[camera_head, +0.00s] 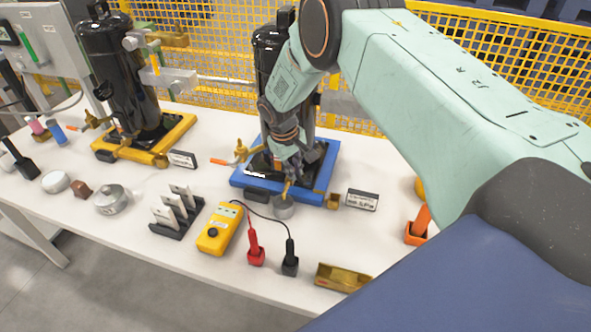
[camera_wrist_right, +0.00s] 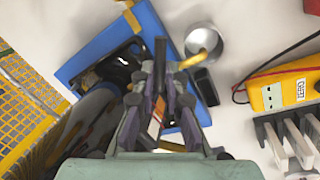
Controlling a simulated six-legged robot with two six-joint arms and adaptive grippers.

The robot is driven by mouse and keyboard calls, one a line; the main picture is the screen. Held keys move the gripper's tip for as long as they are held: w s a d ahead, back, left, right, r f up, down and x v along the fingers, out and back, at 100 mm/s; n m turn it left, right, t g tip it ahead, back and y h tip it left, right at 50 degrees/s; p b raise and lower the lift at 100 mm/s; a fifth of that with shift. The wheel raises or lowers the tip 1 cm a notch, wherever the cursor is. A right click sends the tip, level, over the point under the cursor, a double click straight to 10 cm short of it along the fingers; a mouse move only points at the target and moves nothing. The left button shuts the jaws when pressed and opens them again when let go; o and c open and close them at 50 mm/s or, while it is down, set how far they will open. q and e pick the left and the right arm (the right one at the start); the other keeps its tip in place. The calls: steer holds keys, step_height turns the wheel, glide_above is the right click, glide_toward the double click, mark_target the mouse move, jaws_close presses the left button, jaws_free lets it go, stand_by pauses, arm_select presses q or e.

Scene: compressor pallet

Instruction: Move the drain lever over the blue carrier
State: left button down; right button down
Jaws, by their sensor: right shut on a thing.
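The blue carrier (camera_head: 265,187) stands on the white table with a dark compressor (camera_head: 268,50) on it; its blue plate also shows in the wrist view (camera_wrist_right: 88,58). My right gripper (camera_head: 293,170) reaches down in front of the compressor and is shut on the lever. Its fingers (camera_wrist_right: 165,70) hide part of the lever. My left gripper is out of view.
A brass valve with an orange handle (camera_head: 241,150) sits at the carrier's left. A yellow meter (camera_head: 218,229) with red (camera_head: 255,250) and black (camera_head: 290,260) probes lies in front. A label stand (camera_head: 362,199) is at right. A yellow carrier (camera_head: 175,135) stands left.

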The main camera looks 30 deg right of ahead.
steer(key=shift+a+m, duration=0.1)
steer(key=shift+m, duration=0.5)
steer(key=c, duration=1.4)
jaws_free()
steer(key=shift+r, duration=0.1)
steer(key=r, duration=0.4)
steer(key=a+r, duration=0.1)
steer(key=r, duration=0.2)
steer(key=a+r, duration=0.1)
steer(key=r, duration=0.3)
steer(key=shift+a+r, duration=0.25)
steer(key=shift+r, duration=0.1)
